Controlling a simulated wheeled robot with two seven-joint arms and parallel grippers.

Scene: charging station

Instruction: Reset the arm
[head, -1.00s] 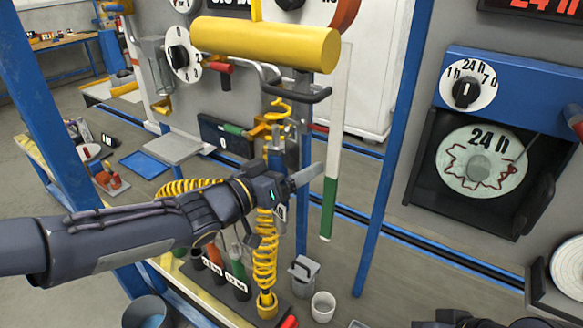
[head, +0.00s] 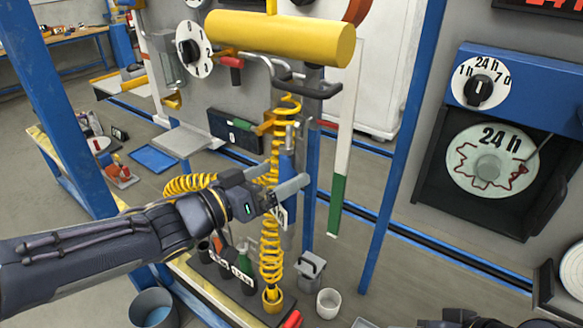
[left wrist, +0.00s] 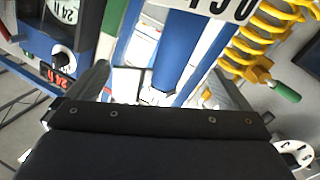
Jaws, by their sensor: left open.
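My left gripper (head: 290,188) reaches in from the left in the head view, in front of the yellow coiled hose. Its jaws are open. A blue upright tool (head: 287,172) hanging by the hose stands at the jaws; I cannot tell whether they touch it. In the left wrist view the two dark fingers stand apart, with a blue cylinder (left wrist: 178,45) seen between them and a white number label above. The yellow coil (left wrist: 262,35) is to the right there. Dark parts at the bottom right edge of the head view look like my right arm; its jaws do not show.
A yellow cylinder (head: 280,37) hangs above the gripper. A blue post (head: 392,165) and a white-green bar (head: 345,150) stand to the right. A blue-topped 24 h dial unit (head: 490,165) is farther right. A grey canister (head: 310,270) and white cup (head: 329,303) are below.

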